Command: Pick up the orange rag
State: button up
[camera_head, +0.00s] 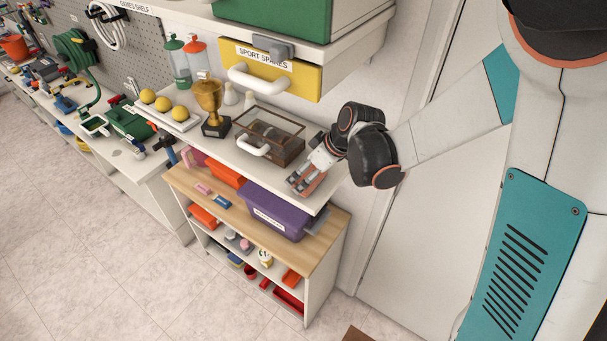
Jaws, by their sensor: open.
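No orange rag can be made out for certain. Several small orange things show: an orange item (227,175) on the wooden top beside the purple bin, another orange item (203,216) on the shelf below at left, and an orange item (292,278) lower right. At this size I cannot tell whether any is cloth. My gripper (302,186) is open, over the right front end of the white shelf, above and right of the purple bin. I see nothing between its fingers. The arm hides part of the shelf's right end.
A purple bin (272,214) stands on the wooden-topped unit (318,243). On the white shelf are a glass-lidded case (272,132), a gold trophy (209,100) and yellow balls (163,103). A yellow drawer (300,75) hangs above. The floor (110,260) at left is clear.

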jog(key=shift+a+f, duration=0.1)
jog(key=c, duration=0.6)
